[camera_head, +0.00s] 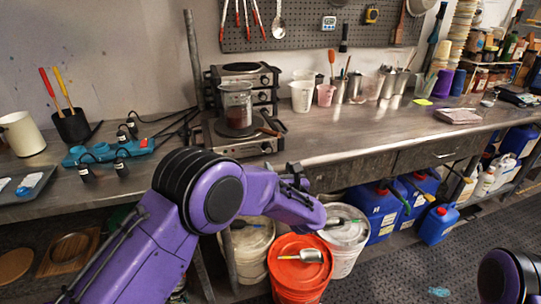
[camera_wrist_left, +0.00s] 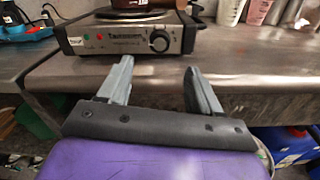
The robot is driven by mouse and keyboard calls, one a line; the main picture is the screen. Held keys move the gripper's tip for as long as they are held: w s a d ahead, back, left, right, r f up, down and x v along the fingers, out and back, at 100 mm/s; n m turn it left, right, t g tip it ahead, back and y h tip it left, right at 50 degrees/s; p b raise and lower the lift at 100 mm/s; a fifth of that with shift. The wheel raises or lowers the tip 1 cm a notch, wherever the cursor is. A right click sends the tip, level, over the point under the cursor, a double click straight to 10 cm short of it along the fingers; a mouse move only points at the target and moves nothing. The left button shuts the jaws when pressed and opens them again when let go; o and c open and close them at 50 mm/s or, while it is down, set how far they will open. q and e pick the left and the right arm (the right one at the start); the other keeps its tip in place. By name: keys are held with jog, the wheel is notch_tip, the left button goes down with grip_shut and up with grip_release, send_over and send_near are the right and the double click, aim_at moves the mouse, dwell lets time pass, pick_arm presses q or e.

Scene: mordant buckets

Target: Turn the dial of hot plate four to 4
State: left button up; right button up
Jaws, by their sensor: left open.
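Hot plate four (camera_wrist_left: 115,40) is a silver box with a "four" label, two small lights and a black round dial (camera_wrist_left: 160,41) on its front. In the head view the same hot plate (camera_head: 235,150) stands at the bench edge, its dial (camera_head: 267,147) at the right of the front panel. A glass beaker (camera_head: 236,108) with dark red liquid stands on it. My left gripper (camera_wrist_left: 160,70) is open and empty, its fingers pointing at the panel, one on each side of the dial in the picture, apart from it. The dial's setting is too small to read.
More hot plates (camera_head: 243,70) are stacked behind. White and metal cups (camera_head: 303,95) stand to the right. Below the bench are an orange-lidded bucket (camera_head: 299,272) and blue canisters (camera_head: 380,208).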

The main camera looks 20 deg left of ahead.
aim_at(269, 151)
pick_arm(q)
jog(key=p+x, duration=0.1)
jog(key=x, duration=0.8)
jog(key=shift+w+a+f, duration=0.15)
jog(key=c, duration=1)
